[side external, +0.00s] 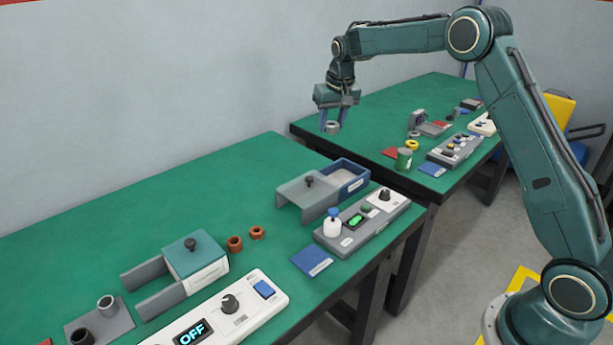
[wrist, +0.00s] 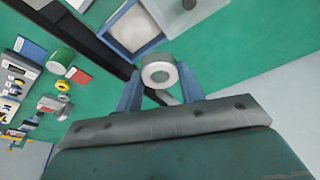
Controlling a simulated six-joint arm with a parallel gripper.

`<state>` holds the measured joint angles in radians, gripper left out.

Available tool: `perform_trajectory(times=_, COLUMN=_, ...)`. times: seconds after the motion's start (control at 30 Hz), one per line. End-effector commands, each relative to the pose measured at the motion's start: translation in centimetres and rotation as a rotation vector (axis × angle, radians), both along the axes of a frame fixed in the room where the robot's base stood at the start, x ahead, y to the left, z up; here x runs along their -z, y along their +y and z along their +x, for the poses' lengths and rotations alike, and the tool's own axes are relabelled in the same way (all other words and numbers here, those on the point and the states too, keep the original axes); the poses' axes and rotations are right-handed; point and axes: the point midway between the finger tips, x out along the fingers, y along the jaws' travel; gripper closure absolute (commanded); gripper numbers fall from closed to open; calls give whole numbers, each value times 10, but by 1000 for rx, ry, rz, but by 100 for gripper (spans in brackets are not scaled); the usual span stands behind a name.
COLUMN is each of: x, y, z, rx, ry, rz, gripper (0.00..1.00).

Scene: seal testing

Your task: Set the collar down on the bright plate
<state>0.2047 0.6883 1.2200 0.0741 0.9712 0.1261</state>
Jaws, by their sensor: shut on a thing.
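My gripper (side external: 330,118) is shut on a pale grey ring-shaped collar (side external: 332,128) and holds it in the air, above the gap between the two green tables. In the wrist view the collar (wrist: 159,73) sits between the two blue fingertips, its round hole facing the camera. The pale, bright plate (side external: 340,177) appears to be the floor of a blue-walled tray (side external: 359,186) at the near table's far right edge. It also shows in the wrist view (wrist: 134,27), beyond the collar. The collar is apart from the plate. The grey cover partly hides the tray in the side view.
A grey cover with a black knob (side external: 300,202) stands left of the tray. A control box (side external: 362,224) with a green display lies in front. Copper rings (side external: 235,243), a teal-topped housing (side external: 195,254) and an OFF panel (side external: 245,305) are farther left. The near table's back is clear.

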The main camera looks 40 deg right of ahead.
Motion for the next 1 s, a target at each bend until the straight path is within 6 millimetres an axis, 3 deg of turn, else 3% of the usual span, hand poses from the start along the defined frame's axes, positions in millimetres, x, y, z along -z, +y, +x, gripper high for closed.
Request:
perform_trajectory(times=0.2, x=-1, y=69, z=-23, rx=-3, ry=2, rz=5, gripper=95)
perform_trajectory(times=0.5, x=4, y=150, z=-72, rx=-4, ry=3, rz=3, gripper=95)
perform_trajectory(times=0.7, x=8, y=188, z=-110, rx=-5, ry=1, rz=-3, gripper=95)
perform_trajectory(times=1.0, x=12, y=213, z=-142, rx=-5, ry=-4, rz=-10, gripper=95)
